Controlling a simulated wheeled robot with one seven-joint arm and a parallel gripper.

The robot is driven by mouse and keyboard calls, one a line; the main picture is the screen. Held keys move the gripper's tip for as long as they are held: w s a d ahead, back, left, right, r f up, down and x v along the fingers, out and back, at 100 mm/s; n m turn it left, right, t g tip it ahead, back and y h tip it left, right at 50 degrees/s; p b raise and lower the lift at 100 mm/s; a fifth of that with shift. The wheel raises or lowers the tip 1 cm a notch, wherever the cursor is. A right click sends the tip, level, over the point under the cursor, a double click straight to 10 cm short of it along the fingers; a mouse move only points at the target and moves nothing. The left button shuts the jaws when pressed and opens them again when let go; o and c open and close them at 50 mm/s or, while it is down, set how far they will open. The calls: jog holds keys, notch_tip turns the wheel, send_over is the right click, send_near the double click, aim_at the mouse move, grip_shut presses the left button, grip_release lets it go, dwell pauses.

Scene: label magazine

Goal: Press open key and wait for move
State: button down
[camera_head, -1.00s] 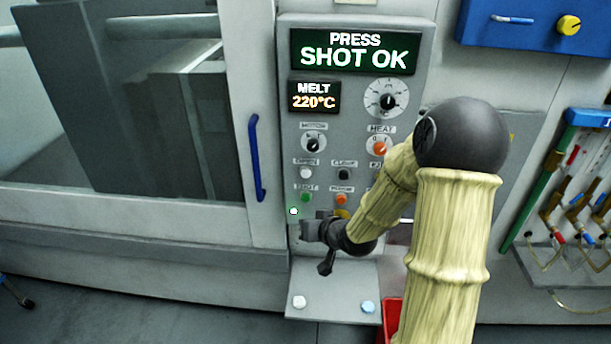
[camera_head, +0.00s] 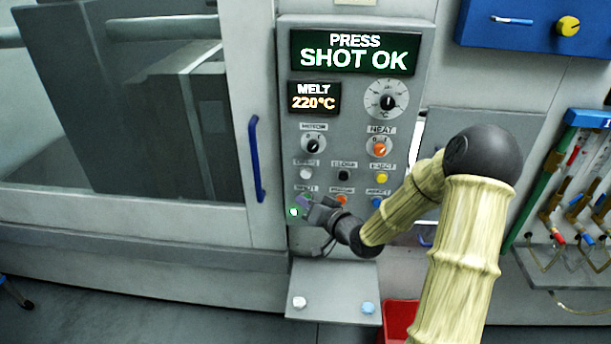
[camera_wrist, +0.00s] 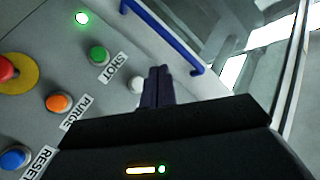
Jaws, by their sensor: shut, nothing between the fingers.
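The white open key (camera_head: 306,173) is on the grey control panel (camera_head: 290,130), at the left of the upper key row, under its label. In the wrist view the white key (camera_wrist: 137,85) shows just left of my fingers, partly hidden by them. My gripper (camera_head: 306,201) is shut and empty, at the panel just below the open key and in front of the green shot key. In the wrist view my gripper (camera_wrist: 160,70) points up the panel past the green shot key (camera_wrist: 98,54). I cannot tell whether the fingertips touch anything. The display (camera_head: 353,52) reads PRESS SHOT OK.
Close by are the black close key (camera_head: 344,175), yellow eject key (camera_head: 382,178), orange purge key (camera_wrist: 58,103) and a red emergency stop (camera_wrist: 5,70). A blue door handle (camera_head: 255,158) stands left of the panel. A small shelf (camera_head: 335,285) juts out below.

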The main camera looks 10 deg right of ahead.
aim_at(306, 174)
jog(key=shift+w+d+p, duration=0.25)
jog(key=shift+w+d, duration=0.15)
jog(key=shift+w, duration=0.85)
jog(key=shift+w+d+p, duration=0.2)
jog(key=shift+w+d, duration=0.25)
jog(key=shift+w, duration=0.8)
jog(key=shift+w+d+p, duration=0.25)
jog(key=shift+w+d, duration=0.15)
jog(key=shift+w, duration=0.85)
jog(key=shift+w, duration=0.15)
jog(key=shift+w+d, duration=0.15)
jog(key=shift+w, duration=0.1)
